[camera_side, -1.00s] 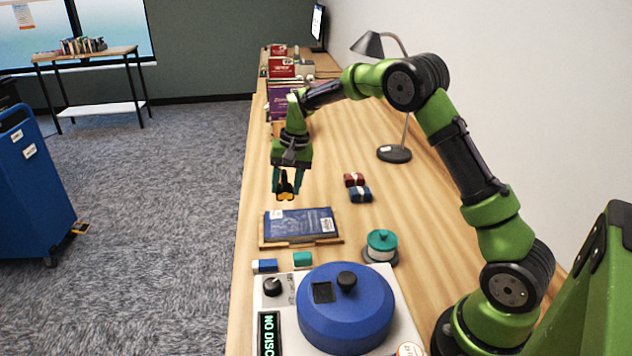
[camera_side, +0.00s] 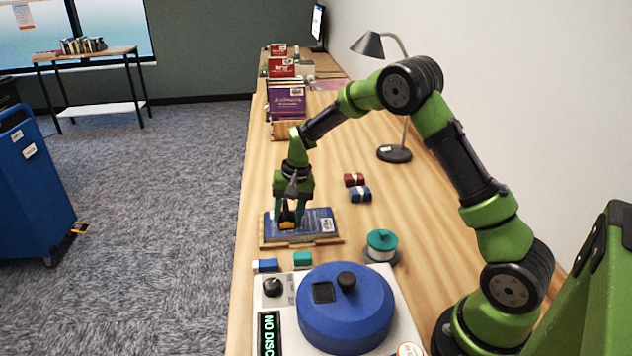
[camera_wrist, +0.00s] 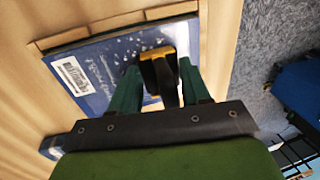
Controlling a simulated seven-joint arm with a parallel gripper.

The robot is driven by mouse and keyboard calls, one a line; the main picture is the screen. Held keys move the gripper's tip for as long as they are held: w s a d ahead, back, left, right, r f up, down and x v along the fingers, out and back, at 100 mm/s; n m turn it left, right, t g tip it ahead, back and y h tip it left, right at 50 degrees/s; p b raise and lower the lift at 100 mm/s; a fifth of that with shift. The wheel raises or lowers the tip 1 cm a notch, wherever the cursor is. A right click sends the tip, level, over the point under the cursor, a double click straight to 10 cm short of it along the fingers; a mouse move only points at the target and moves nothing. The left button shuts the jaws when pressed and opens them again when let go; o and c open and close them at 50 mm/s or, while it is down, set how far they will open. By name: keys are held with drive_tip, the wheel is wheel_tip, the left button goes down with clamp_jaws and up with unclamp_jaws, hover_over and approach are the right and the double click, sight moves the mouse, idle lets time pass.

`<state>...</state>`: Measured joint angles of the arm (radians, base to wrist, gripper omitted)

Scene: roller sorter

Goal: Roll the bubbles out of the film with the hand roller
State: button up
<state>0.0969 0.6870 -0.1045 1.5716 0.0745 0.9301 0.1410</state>
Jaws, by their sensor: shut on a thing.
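The blue book (camera_side: 318,217) lies flat on a wooden board (camera_side: 330,239) on the table. In the wrist view the book (camera_wrist: 92,75) carries small whitish bubbles (camera_wrist: 125,48) in the film, mainly near its upper part, and a white label at its left. My gripper (camera_side: 288,222) is shut on the hand roller (camera_side: 287,217), which is black and yellow. The roller (camera_wrist: 160,70) shows between the green fingers in the wrist view, over the right part of the book. I cannot tell whether it touches the film.
A white machine with a blue round lid (camera_side: 345,310) stands in front. A lamp (camera_side: 394,153) stands behind right.

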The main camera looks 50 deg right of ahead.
drive_tip(key=s+a, duration=0.3)
drive_tip(key=shift+w+d, duration=2.6)
drive_tip(key=shift+d, duration=0.05)
drive_tip(key=shift+s+d, duration=0.4)
drive_tip(key=shift+d, duration=0.1)
drive_tip(key=shift+s+a, duration=2.6)
drive_tip(key=shift+s, duration=0.1)
drive_tip(key=shift+w+d, duration=2.55)
drive_tip(key=shift+d, duration=0.1)
drive_tip(key=shift+w+r, duration=0.1)
drive_tip(key=shift+r, duration=4)
